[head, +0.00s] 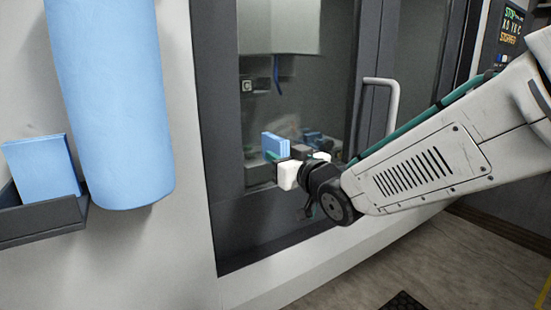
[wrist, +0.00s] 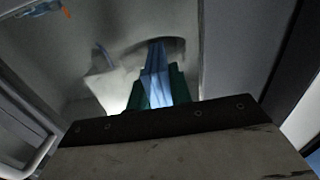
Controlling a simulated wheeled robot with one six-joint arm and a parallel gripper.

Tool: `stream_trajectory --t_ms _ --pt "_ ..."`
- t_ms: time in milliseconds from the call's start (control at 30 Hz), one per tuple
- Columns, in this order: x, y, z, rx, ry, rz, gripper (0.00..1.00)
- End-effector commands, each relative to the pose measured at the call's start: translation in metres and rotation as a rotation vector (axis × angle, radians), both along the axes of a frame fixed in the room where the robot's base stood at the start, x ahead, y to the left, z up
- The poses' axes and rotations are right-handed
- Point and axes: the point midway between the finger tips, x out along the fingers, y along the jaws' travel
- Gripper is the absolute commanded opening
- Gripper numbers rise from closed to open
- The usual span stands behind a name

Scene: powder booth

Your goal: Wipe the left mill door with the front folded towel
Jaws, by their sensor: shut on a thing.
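My gripper (head: 290,160) is shut on a blue folded towel (head: 274,145) in front of the mill door glass. In the wrist view the towel (wrist: 156,80) stands up between the green fingers of my gripper (wrist: 158,90). The left mill door (head: 226,110) has a dark frame around a glass pane. The towel is close to the pane, with its reflection showing in the glass; I cannot tell whether it touches.
A second blue folded towel (head: 42,168) sits in a dark holder (head: 45,218) at the left. A large blue roll (head: 115,100) hangs beside it. A white door handle (head: 392,100) stands out right of the glass. A screen (head: 508,28) is at the top right.

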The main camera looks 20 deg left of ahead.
Motion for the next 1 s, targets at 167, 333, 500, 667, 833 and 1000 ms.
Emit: stream_trajectory --t_ms 167,333,500,667,833,1000 --pt "0.013 -0.011 0.0 0.001 0.001 -0.007 0.0" --pt "0.023 -0.021 0.001 0.002 0.0 -0.005 0.0" --pt "0.027 -0.025 0.001 0.001 -0.001 -0.004 0.0" --pt "0.033 -0.029 0.001 0.002 -0.001 -0.004 0.0" --pt "0.046 -0.039 0.0 0.002 0.0 -0.005 0.0" --pt "0.055 -0.045 0.0 0.002 0.0 -0.005 0.0"
